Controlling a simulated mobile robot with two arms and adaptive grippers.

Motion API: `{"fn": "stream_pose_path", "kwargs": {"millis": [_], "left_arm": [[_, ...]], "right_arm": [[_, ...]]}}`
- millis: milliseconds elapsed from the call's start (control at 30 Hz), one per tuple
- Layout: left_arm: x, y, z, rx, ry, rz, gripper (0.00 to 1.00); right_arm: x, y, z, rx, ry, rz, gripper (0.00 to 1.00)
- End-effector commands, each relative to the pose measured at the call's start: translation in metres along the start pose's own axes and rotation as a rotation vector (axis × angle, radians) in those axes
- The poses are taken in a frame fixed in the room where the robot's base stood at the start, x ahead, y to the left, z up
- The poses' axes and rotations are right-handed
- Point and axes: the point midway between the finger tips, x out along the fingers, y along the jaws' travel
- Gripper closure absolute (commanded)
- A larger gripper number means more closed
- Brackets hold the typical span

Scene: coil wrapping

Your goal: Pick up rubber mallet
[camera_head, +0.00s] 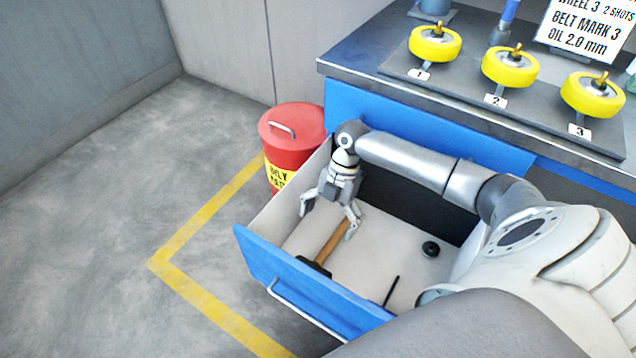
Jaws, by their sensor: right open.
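The rubber mallet (330,247) lies in the open blue drawer (300,285). Its wooden handle runs from below my gripper toward the drawer's front, and its dark head is partly hidden by the front panel. My right gripper (328,218) hangs over the left part of the drawer with its fingers spread. One finger is near the upper end of the handle, and the other is to the left near the drawer's side wall. The gripper looks empty; I cannot tell whether a finger touches the handle. My left gripper is not in view.
A black round part (430,248) and a thin dark rod (391,291) lie in the drawer. A red bin (292,130) stands left of the drawer. Yellow wheels (435,44) sit on the bench top above. The floor at left is clear.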

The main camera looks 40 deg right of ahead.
Motion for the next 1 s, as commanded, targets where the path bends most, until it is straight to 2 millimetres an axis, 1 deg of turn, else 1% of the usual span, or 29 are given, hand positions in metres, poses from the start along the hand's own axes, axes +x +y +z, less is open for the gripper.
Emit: {"fn": "stream_pose_path", "kwargs": {"millis": [33,133,267,367,533,600,767,1000], "left_arm": [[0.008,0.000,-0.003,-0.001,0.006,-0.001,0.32],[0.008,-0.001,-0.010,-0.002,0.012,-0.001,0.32],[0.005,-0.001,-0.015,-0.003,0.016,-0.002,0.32],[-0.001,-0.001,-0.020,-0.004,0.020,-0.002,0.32],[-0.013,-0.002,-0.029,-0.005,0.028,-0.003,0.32],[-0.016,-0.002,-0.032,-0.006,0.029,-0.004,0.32],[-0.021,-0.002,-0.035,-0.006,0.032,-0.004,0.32],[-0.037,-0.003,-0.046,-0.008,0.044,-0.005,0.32]], "right_arm": [[0.013,0.000,0.005,0.000,0.000,0.000,0.00],[0.023,0.000,0.010,0.000,0.000,0.000,0.00],[0.031,0.000,0.012,0.001,0.000,0.000,0.00],[0.044,-0.001,0.011,0.001,0.002,-0.003,0.00],[0.070,0.000,0.011,0.002,0.002,-0.002,0.00],[0.078,0.000,0.011,0.002,0.002,-0.001,0.00],[0.088,-0.001,0.010,0.001,0.001,-0.001,0.00],[0.124,-0.002,0.007,0.002,0.001,-0.001,0.00]]}}
